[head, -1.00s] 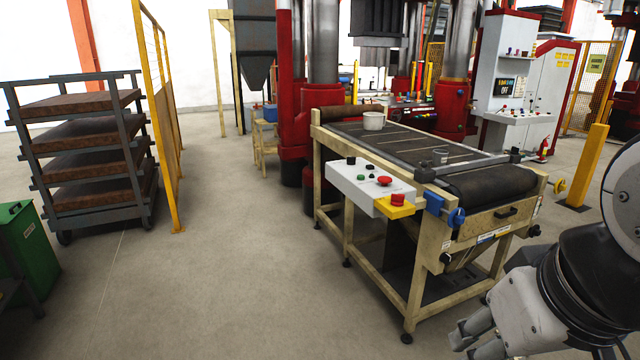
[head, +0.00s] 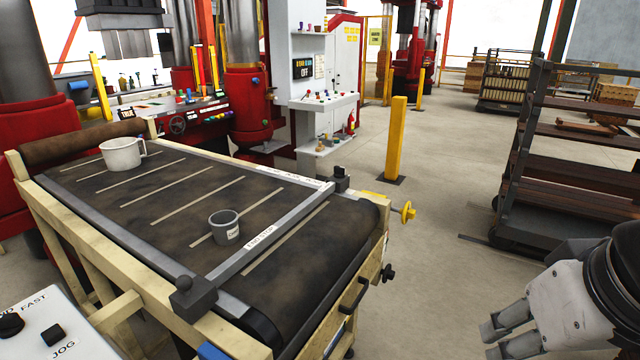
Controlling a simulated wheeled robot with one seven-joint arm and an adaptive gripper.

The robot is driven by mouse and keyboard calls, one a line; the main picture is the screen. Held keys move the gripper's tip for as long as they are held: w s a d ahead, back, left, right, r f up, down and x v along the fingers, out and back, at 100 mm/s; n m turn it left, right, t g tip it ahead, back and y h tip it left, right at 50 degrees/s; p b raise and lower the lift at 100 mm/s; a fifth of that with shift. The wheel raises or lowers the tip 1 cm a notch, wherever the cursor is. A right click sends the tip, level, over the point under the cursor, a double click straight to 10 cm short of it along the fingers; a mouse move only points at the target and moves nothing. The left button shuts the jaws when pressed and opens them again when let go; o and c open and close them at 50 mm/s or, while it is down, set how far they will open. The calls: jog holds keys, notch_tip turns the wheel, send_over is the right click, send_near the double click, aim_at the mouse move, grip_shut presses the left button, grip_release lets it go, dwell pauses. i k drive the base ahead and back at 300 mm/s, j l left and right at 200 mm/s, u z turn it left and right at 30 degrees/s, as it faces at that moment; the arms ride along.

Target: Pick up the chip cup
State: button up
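A small grey cup (head: 224,227) with a pale label stands upright on the dark belt of the conveyor table (head: 150,205), just behind the metal end-stop bar. Its label is too small to read surely; it looks like the chip cup. A larger white mug (head: 121,154) with a handle stands farther back on the same belt, at the left. My gripper (head: 493,342) is at the lower right, well to the right of the table and apart from both cups. Its two fingers are spread with a gap between them, and nothing shows between them.
The end-stop bar (head: 262,245) crosses the belt in front of the grey cup. A yellow post (head: 396,140) and a dark rack (head: 540,190) stand beyond.

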aim_at(225, 228)
jog(key=i+l+z, duration=0.1)
jog(key=i+z, duration=0.15)
jog(key=i, duration=0.2)
jog(key=i+z, duration=0.25)
jog(key=i, duration=0.2)
jog(key=i+l+u, duration=0.1)
jog(key=i+u, duration=0.2)
jog(key=i+l+u, duration=0.15)
jog(key=u, duration=0.15)
jog(key=i+l+u, duration=0.1)
jog(key=u, duration=0.35)
jog(key=i+l+u, duration=0.2)
jog(key=u, duration=0.3)
jog(key=i+l+u, duration=0.25)
jog(key=u, duration=0.2)
jog(key=i+l+u, duration=0.1)
jog(key=l+u, duration=0.2)
jog(key=u, duration=0.15)
jog(key=l+u, duration=0.3)
jog(key=u, duration=0.2)
jog(key=i, duration=0.05)
